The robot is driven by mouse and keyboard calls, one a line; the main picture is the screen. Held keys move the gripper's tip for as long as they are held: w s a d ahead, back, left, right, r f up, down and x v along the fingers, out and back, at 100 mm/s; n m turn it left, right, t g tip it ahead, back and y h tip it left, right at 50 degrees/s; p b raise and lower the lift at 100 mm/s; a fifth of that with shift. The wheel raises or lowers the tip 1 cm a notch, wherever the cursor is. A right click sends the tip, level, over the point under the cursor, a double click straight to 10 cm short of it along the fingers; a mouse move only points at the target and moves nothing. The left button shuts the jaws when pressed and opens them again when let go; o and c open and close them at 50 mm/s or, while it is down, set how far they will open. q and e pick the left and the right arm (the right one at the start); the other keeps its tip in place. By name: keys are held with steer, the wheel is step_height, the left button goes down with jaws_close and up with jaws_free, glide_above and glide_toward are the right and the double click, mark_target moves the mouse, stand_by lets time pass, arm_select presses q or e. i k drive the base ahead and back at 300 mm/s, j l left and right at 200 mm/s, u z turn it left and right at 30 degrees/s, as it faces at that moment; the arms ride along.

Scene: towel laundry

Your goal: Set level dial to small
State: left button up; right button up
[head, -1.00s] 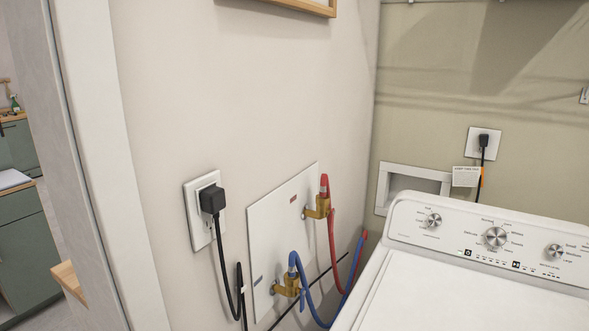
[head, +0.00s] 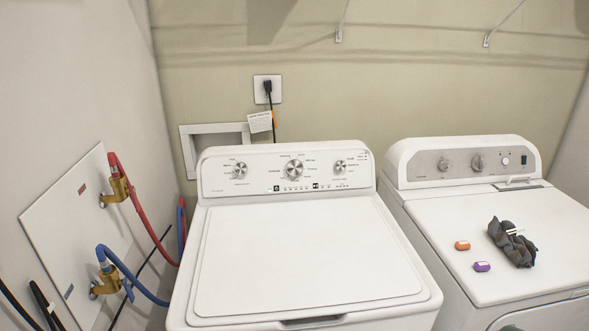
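The washer (head: 310,254) stands in the middle of the head view with its lid shut. Its upright control panel at the back carries three dials: a left dial (head: 240,169), a larger middle dial (head: 293,168) and a right dial (head: 340,166). In the earlier frame the right dial has the words Small, Medium and Large beside it, so it is the level dial. Its present setting is too small to read. Neither of my grippers is in view.
A dryer (head: 420,212) stands to the right, with a dark crumpled cloth (head: 512,243), an orange item (head: 462,245) and a purple item (head: 482,266) on top. Red (head: 146,215) and blue (head: 130,275) hoses run along the left wall. The washer lid is clear.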

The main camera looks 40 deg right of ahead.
mark_target(340, 166)
steer(key=z, duration=1.5)
